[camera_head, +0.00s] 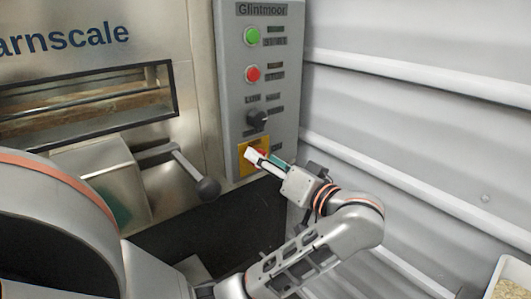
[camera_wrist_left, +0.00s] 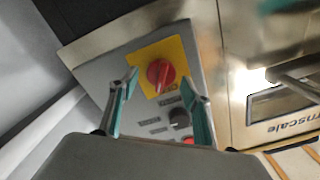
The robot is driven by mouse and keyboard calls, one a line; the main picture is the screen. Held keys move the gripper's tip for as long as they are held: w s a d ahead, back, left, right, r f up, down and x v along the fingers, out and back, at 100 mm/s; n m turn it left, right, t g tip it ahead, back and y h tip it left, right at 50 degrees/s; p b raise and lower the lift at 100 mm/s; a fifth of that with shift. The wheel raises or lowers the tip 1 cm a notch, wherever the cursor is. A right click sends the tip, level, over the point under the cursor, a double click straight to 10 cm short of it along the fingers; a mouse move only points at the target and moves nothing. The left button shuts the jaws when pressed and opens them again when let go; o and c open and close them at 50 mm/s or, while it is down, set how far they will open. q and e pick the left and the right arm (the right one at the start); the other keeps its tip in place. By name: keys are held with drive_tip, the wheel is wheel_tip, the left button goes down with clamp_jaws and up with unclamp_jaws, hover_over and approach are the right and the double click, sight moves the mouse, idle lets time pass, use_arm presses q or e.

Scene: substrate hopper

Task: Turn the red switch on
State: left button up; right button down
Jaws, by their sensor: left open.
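The red rotary switch (camera_wrist_left: 160,75) sits on a yellow square plate (camera_wrist_left: 182,52) on the grey control panel, in the left wrist view. In the head view the yellow plate (camera_head: 243,166) is at the panel's bottom, and my gripper mostly hides the switch. My left gripper (camera_head: 265,159) is in front of the plate. In the left wrist view my left gripper (camera_wrist_left: 161,84) is open, its two teal-padded fingers on either side of the switch in the picture. I cannot tell whether they touch it. My right gripper is in neither view.
Above the switch are a black knob (camera_head: 257,118), a red button (camera_head: 252,73) and a green button (camera_head: 252,36). A lever with a black ball (camera_head: 208,188) juts out left of the panel. A ribbed wall (camera_head: 420,110) is on the right.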

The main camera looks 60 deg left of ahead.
use_arm(q)
drive_tip(key=shift+a, duration=0.5)
drive_tip(key=c, duration=1.1)
